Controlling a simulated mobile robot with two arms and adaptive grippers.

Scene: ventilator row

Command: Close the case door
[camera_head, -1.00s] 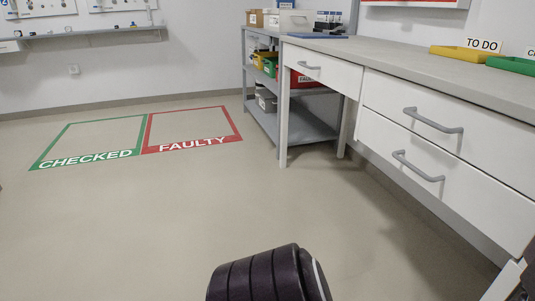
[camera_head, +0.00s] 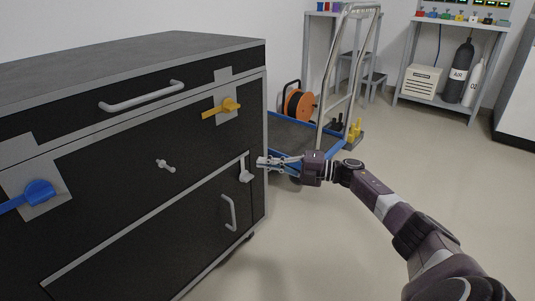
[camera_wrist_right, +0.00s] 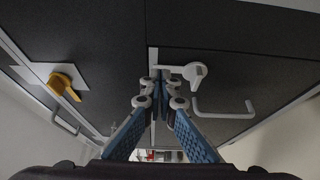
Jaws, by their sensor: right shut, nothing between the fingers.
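The case is a black cabinet with grey edging (camera_head: 266,95) at the left of the head view. Its front has an upper panel (camera_head: 120,185) with a small knob, a yellow turn latch (camera_head: 229,106) and a blue turn latch (camera_head: 38,192). A lower door (camera_head: 170,250) has a grey bar handle (camera_head: 229,212) and a grey latch (camera_head: 245,172) near its upper right corner. The panels look flush with the frame. My right gripper (camera_head: 262,162) is shut and empty beside the grey latch. In the wrist view its fingertips (camera_wrist_right: 163,88) lie close to this latch (camera_wrist_right: 187,72); contact is unclear. My left gripper is out of view.
A blue-edged trolley (camera_head: 300,138) with a tall metal handle stands behind the gripper, with an orange cable reel (camera_head: 298,105) by it. A shelf with gas cylinders (camera_head: 463,72) is at the back right. The floor on the right is clear.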

